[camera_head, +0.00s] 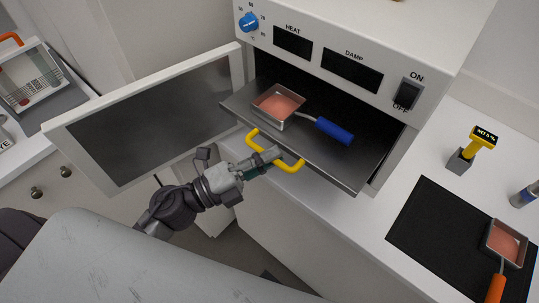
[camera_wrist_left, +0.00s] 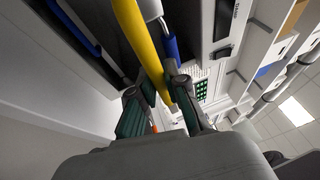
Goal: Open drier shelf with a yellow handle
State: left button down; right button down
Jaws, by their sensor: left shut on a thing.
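The drier shelf (camera_head: 365,176) is a dark tray that sticks out of the white drier (camera_head: 429,50). Its yellow handle (camera_head: 290,168) is on the front edge. The drier door (camera_head: 150,118) is swung open to the left. My left gripper (camera_head: 275,155) is shut on the yellow handle. In the left wrist view the handle (camera_wrist_left: 137,40) runs between the two fingers of my left gripper (camera_wrist_left: 168,100). A square pan (camera_head: 278,104) with pinkish powder and a blue grip (camera_head: 334,131) sits on the shelf. My right gripper is not in view.
On the white counter at right lie a black mat (camera_head: 432,226), a pan with an orange grip (camera_head: 505,243), and a yellow meter (camera_head: 483,137) in a grey block. A grey tray (camera_head: 52,105) stands at far left. The open door bounds the arm's left side.

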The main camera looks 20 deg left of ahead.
pick_arm(q)
jog(key=c, duration=1.2)
grip_release()
jog(key=v, duration=1.2)
